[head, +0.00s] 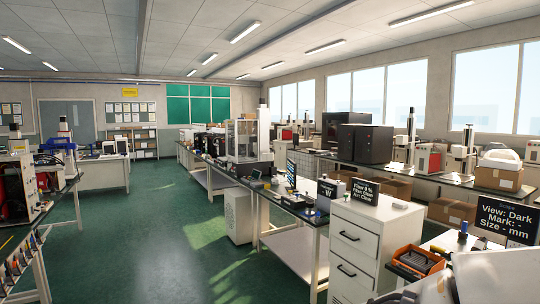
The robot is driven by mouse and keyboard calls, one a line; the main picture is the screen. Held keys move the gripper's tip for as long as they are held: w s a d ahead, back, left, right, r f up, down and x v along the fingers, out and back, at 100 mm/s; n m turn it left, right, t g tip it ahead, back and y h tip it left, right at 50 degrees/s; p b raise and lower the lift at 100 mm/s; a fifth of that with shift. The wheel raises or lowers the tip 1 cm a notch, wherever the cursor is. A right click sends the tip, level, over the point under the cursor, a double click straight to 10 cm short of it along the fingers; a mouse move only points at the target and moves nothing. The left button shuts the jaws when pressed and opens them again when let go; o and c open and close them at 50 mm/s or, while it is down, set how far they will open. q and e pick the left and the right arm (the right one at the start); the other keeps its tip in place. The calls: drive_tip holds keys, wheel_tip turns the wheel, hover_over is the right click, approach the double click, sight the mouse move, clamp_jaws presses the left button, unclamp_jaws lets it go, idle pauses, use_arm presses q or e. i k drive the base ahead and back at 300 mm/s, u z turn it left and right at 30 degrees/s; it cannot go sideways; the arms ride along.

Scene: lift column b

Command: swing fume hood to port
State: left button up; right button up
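No thing in the head view can be named a fume hood with certainty. The nearest in look is a clear-walled, light-framed cabinet (242,140) standing on the long middle bench, a little left of the picture's middle. A dark box-shaped machine (365,144) stands on the window-side bench to its right. Neither of my grippers can be made out in the head view. A pale rounded shape and a dark shape cut off at the bottom right edge are too partial to name.
Green floor (150,240) lies open as an aisle left of the middle bench. A white drawer cabinet (352,250) and a sign (507,221) stand close on the right. A bench with red machines (17,185) borders the left. Cardboard boxes (452,211) sit under the window-side bench.

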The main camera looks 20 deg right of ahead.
sight(268, 156)
drive_tip(key=z, duration=0.05)
drive_tip(key=i, duration=2.75)
drive_tip(key=z, duration=0.25)
drive_tip(key=i, duration=3.85)
drive_tip(key=z, duration=0.1)
